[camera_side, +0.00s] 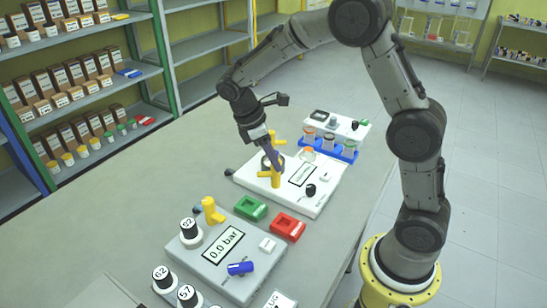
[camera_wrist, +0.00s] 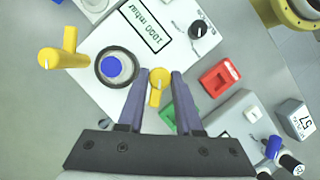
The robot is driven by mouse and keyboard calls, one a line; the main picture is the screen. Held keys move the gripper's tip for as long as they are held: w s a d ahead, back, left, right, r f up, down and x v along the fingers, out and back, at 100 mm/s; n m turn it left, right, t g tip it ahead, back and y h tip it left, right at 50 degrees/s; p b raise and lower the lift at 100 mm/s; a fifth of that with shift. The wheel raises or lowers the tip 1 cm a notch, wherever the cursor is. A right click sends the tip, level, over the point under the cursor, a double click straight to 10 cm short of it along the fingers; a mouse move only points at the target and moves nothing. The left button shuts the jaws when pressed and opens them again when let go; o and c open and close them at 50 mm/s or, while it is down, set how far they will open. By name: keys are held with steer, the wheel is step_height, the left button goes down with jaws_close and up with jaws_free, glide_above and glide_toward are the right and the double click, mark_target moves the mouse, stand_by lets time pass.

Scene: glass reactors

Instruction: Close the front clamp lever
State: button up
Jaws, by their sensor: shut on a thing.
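A white reactor plate (camera_side: 322,200) carries a round dark-rimmed vessel port with a blue centre (camera_wrist: 115,67), between two yellow clamp levers. The front clamp lever (camera_wrist: 156,88) sits between my gripper's fingers (camera_wrist: 157,76) in the wrist view. It also shows in the side view (camera_side: 275,181), low under my gripper (camera_side: 268,168). The fingers are shut on it, and partly hide it in the side view. The back clamp lever (camera_wrist: 64,56) stands across the port, with its arm out sideways; it also shows in the side view (camera_side: 277,140).
The plate has a display (camera_wrist: 152,25) reading 1000 mbar and a black knob (camera_wrist: 200,30). Green (camera_side: 250,207) and red (camera_side: 287,226) trays lie nearer the camera, by a second device (camera_side: 205,262) reading 0.0 bar. A blue rack with vials (camera_side: 335,149) stands behind.

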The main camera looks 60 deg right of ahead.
jaws_close()
steer(key=m, duration=0.2)
steer(key=m+y, duration=0.1)
steer(key=m, duration=0.1)
steer(key=shift+w+d+m+g+y, duration=0.1)
steer(key=shift+m+g+y, duration=0.2)
steer(key=shift+g, duration=0.1)
steer(key=m, duration=0.2)
steer(key=m+y, duration=0.1)
steer(key=m, duration=0.1)
steer(key=shift+d+m+y, duration=0.15)
steer(key=shift+m+y, duration=0.15)
steer(key=m+y, duration=0.1)
steer(key=m, duration=0.3)
steer(key=shift+d+y, duration=0.1)
steer(key=shift+y, duration=0.3)
steer(key=shift+d+m+t+y, duration=0.1)
steer(key=shift+m+t+y, duration=0.2)
steer(key=shift+m, duration=0.9)
steer(key=shift+m+t+y, duration=0.1)
steer(key=shift+m+y, duration=0.3)
steer(key=shift+m, duration=0.8)
steer(key=o, duration=1)
jaws_free()
